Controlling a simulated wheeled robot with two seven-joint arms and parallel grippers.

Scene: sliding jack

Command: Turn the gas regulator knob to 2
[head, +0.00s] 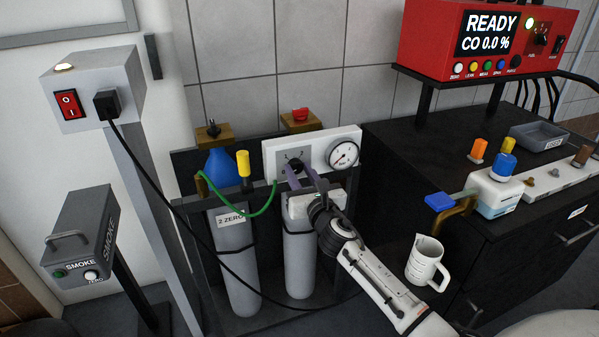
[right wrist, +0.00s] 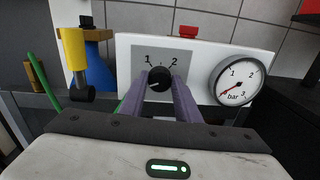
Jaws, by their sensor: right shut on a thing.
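The gas regulator is a white panel (head: 318,151) above the right-hand gas cylinder, with a grey plate marked 1 and 2. Its black knob (right wrist: 160,78) sits below and between the two numbers in the right wrist view. My right gripper (head: 297,166) is shut on the knob, with one purple finger on each side of it. The knob's pointer direction is not clear. A round gauge (right wrist: 237,80) on the panel is marked in bar, and its red needle points to the lower left, near the low end. My left gripper is not in view.
A blue bottle-like part (head: 220,167) and a yellow-capped fitting (head: 243,164) with a green hose stand left of the panel. A black cable hangs in front of the cylinders. A black cabinet with a white jug (head: 428,262) beside it is at right.

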